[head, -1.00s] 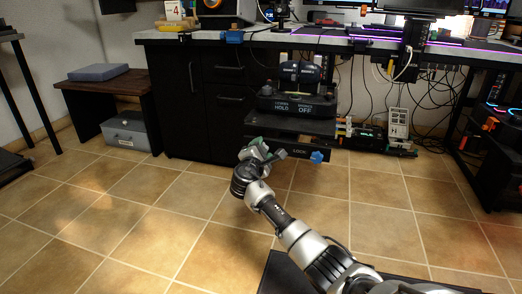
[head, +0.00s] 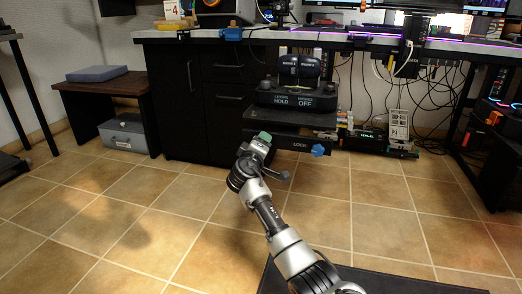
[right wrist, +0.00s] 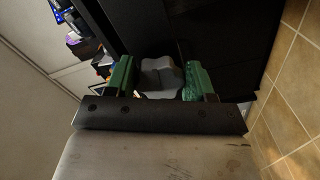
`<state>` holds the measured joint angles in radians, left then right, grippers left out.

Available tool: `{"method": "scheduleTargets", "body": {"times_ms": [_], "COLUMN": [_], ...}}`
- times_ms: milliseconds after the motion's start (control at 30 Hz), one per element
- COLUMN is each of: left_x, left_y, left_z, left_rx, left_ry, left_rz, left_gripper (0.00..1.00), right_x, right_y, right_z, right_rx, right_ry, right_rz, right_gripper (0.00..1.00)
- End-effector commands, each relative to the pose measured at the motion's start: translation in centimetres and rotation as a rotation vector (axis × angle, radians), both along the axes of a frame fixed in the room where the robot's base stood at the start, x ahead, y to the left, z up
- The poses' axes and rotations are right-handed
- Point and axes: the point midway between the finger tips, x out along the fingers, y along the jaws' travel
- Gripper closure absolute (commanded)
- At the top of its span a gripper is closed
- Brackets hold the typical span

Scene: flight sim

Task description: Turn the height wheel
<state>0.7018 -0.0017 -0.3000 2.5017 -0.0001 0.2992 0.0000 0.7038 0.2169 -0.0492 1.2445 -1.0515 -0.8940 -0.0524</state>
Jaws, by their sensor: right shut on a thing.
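The height wheel (right wrist: 160,76) is a grey lobed knob between the green fingers of my right gripper (right wrist: 158,84) in the right wrist view. The gripper is shut on it. In the head view my right gripper (head: 261,141) is at the left front of the black throttle mount, and the wheel is hidden there. The mount's LOCK plate (head: 299,145) carries a blue knob (head: 318,150) at its right end. The throttle unit (head: 290,98) stands on the mount's tray (head: 300,117). My left gripper is not in view.
A black drawer cabinet (head: 187,110) stands left of the mount under the desk (head: 370,42). Cables hang to the right. A low brown bench (head: 100,86) is at the far left. The tiled floor (head: 130,220) in front is clear.

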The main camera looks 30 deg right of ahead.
Motion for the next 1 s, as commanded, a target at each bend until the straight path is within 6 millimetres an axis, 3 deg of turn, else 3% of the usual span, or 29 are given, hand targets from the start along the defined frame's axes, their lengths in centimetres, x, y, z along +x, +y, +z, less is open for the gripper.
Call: {"method": "scheduleTargets", "body": {"times_ms": [33, 500, 1000], "left_x": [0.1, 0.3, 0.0], "left_y": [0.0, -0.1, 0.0], "left_z": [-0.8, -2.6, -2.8], "left_rx": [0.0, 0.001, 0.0], "left_ry": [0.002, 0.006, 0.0], "left_rz": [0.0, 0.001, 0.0], "left_gripper": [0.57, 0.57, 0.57], "right_x": [-0.1, 0.1, 0.1], "right_y": [0.2, 0.3, 0.4], "right_z": [-1.9, -1.8, -1.7], "right_rx": [0.041, 0.209, 0.234], "right_ry": [-0.006, -0.203, -0.233], "right_rz": [-0.001, 0.001, 0.001], "right_gripper": [0.7, 0.7, 0.7]}}
